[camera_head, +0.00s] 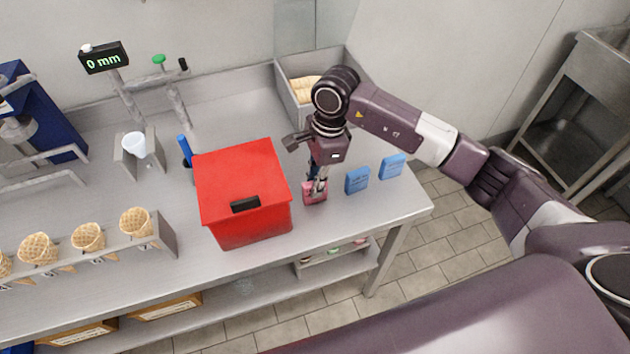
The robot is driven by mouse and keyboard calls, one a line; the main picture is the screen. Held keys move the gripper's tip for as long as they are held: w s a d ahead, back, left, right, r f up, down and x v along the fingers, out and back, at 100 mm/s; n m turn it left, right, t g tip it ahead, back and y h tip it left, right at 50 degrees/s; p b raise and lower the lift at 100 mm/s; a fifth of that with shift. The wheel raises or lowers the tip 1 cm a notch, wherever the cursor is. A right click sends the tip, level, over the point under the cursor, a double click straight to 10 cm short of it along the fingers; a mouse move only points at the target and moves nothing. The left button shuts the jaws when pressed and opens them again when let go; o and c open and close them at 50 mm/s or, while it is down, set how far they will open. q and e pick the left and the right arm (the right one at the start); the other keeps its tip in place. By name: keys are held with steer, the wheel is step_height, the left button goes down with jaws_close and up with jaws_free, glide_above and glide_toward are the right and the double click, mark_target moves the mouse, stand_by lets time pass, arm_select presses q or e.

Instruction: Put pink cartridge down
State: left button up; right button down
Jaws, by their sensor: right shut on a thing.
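The pink cartridge (314,193) is a small pink block at the right part of the grey counter (262,250), just right of the red box. My right gripper (317,186) points down from above and is shut on the cartridge's top. The fingers hide part of the cartridge, and I cannot tell whether its underside touches the counter. Two blue cartridges, one nearer (357,180) and one farther (392,167), stand in a row to the right of it. My left gripper is not in view.
A red box with a black handle (243,190) stands close on the left. A grey bin (297,106) holding cones is behind the gripper. Several waffle cones (88,237) sit in a rack at left. The counter's right end (420,207) is near the blue cartridges.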

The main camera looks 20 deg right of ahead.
steer(key=shift+f, duration=0.15)
steer(key=c, duration=1.9)
jaws_free()
steer(key=shift+r, duration=0.25)
step_height(320, 180, up, 12)
steer(key=d+b, duration=0.2)
steer(key=b, duration=0.1)
steer(key=shift+f, duration=0.1)
